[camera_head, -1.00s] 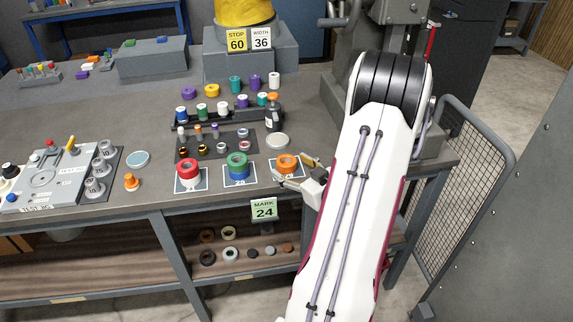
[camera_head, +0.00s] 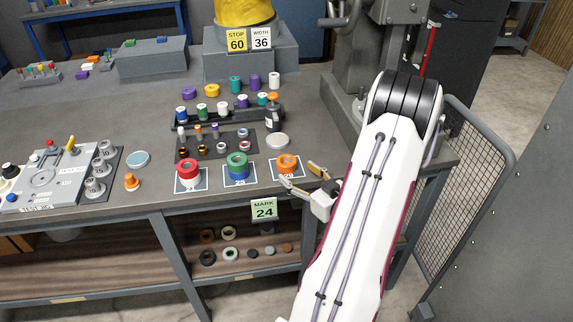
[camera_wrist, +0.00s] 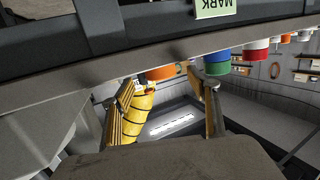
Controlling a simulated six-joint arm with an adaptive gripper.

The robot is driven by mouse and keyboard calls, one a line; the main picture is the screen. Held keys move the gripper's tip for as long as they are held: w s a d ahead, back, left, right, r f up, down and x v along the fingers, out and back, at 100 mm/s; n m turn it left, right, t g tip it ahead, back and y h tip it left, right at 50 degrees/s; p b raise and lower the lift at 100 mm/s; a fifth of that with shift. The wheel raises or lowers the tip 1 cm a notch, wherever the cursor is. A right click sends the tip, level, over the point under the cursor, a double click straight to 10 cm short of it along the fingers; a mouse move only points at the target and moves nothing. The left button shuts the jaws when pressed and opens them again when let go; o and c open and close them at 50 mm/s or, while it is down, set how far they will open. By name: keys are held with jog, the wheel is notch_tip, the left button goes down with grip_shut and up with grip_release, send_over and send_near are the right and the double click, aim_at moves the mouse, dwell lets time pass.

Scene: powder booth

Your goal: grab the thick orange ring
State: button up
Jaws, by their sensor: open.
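The thick orange ring (camera_head: 287,161) stands on a numbered card near the front edge of the bench, the rightmost of three ring stacks. My gripper (camera_head: 297,173) is open and empty. Its two fingers are spread at the ring's front right, pointing toward it; I cannot tell whether either touches it. In the wrist view the orange ring (camera_wrist: 160,73) shows between and beyond the fingertips of my gripper (camera_wrist: 163,80), partly hidden by the bench edge region.
A green-and-blue ring stack (camera_head: 237,166) and a red-and-white stack (camera_head: 188,172) stand left of the orange ring. A round pale disc (camera_head: 277,141) and a dark bottle with an orange top (camera_head: 272,115) are behind. A green MARK 24 sign (camera_head: 263,209) hangs at the front edge.

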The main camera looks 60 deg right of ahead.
aim_at(292, 168)
jog(key=shift+x, duration=0.9)
jog(key=shift+x, duration=2.6)
jog(key=shift+r, duration=0.15)
jog(key=c, duration=1.4)
